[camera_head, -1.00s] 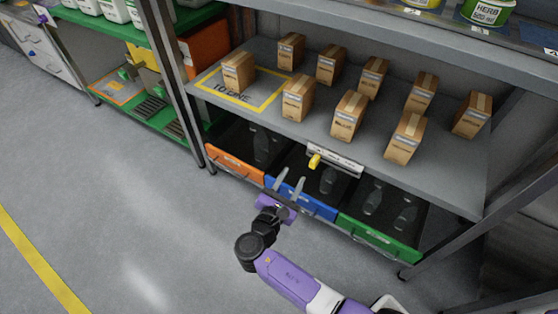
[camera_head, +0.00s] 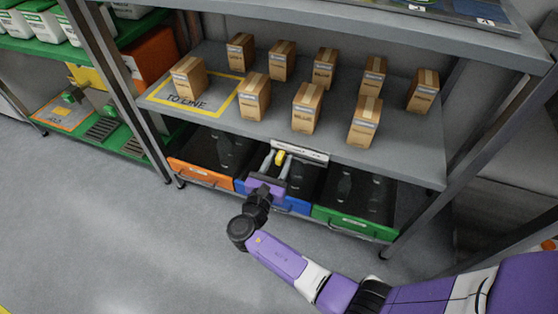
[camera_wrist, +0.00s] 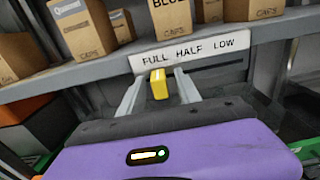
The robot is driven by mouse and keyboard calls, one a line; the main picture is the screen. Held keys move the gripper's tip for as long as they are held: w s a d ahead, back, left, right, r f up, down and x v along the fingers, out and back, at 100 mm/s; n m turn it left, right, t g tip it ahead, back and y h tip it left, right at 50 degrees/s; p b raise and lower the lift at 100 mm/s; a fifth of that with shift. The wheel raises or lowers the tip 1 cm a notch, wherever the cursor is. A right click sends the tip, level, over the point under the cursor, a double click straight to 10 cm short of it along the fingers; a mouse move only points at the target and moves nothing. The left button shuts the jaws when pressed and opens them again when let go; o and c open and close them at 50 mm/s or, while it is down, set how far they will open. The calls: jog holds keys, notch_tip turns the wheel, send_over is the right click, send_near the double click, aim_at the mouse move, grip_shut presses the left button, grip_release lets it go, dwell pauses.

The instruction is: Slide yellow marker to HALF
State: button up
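The yellow marker (camera_head: 279,158) sits at the left part of the white label strip (camera_head: 302,151) on the shelf's front edge. In the wrist view the label strip (camera_wrist: 205,47) reads FULL, HALF, LOW from left to right, and the yellow marker (camera_wrist: 159,85) hangs below FULL. My gripper (camera_head: 279,165) is open in front of the shelf. In the wrist view my gripper (camera_wrist: 158,86) has one finger on each side of the marker, with a visible gap at each side. I cannot tell how far the fingertips reach past it.
Several cardboard boxes (camera_head: 307,106) stand on the grey shelf (camera_head: 215,122) above the strip. Below are an orange bin (camera_head: 200,173), a blue bin (camera_head: 298,205) and a green bin (camera_head: 352,224) holding dark bottles. The floor in front is clear.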

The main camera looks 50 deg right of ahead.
grip_shut()
dwell(1.4)
